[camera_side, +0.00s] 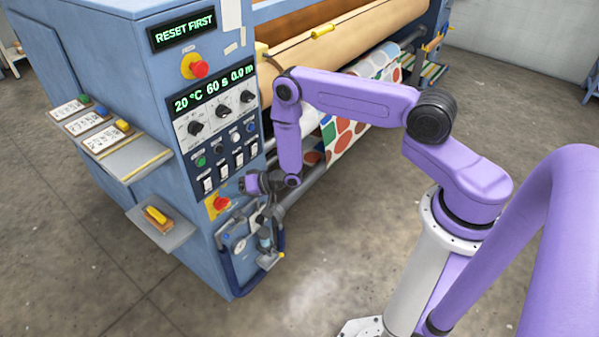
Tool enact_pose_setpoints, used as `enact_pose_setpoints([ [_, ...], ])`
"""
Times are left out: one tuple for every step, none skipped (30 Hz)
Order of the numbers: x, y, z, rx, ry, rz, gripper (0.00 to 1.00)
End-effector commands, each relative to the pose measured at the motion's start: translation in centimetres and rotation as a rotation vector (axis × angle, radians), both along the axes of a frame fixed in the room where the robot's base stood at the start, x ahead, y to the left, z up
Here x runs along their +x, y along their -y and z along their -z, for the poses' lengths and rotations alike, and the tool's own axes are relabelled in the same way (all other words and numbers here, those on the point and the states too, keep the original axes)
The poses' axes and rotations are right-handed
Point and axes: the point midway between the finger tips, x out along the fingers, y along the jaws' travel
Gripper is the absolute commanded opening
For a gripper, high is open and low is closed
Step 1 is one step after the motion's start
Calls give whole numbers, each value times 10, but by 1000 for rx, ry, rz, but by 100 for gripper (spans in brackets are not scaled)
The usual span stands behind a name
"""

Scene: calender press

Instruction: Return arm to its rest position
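My arm reaches from its column at the right toward the calender press's control panel (214,131). Its forearm hangs down in front of the panel's right edge. My gripper (248,184) is small in view, beside the panel's lower right part, just right of a red rotary switch on a yellow plate (218,203). The fingers are too small and dark to tell whether they are open or shut, or touching anything. A display (182,30) reads "RESET FIRST". A second display (212,89) reads "20 °C 60 s 0.0 m".
A red emergency button (198,69) sits between the displays. A gauge unit with a dark blue handle (238,240) is below my gripper. Shelves with cards (120,145) and a yellow object (157,215) stick out at left. Patterned fabric (345,135) hangs from the roller. Floor in front is clear.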

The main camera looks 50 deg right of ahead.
Motion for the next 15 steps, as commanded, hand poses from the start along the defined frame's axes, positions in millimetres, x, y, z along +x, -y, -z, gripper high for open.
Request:
enact_pose_setpoints([
  [5,-10,-15,-49,-1,-34,39],
  [6,-15,-22,-80,-10,-52,39],
  [7,-23,-31,-123,-17,-79,39],
  [7,-28,-38,-154,-23,-99,39],
  [6,-33,-45,-184,-29,-117,39],
  [4,-39,-54,-225,-38,-144,39],
  [2,-44,-62,-255,-43,-164,39],
  [0,-49,-69,-284,-49,-182,39],
  [-4,-55,-79,-322,-57,-209,39],
  [-7,-59,-87,-351,-62,-229,39],
  [-12,-63,-95,-380,-69,-249,39],
  [-18,-68,-105,-416,-76,-276,39],
  [-23,-72,-113,-443,-82,-296,39],
  [-28,-75,-121,-471,-86,-317,39],
  [-37,-80,-131,-505,-95,-345,39],
])
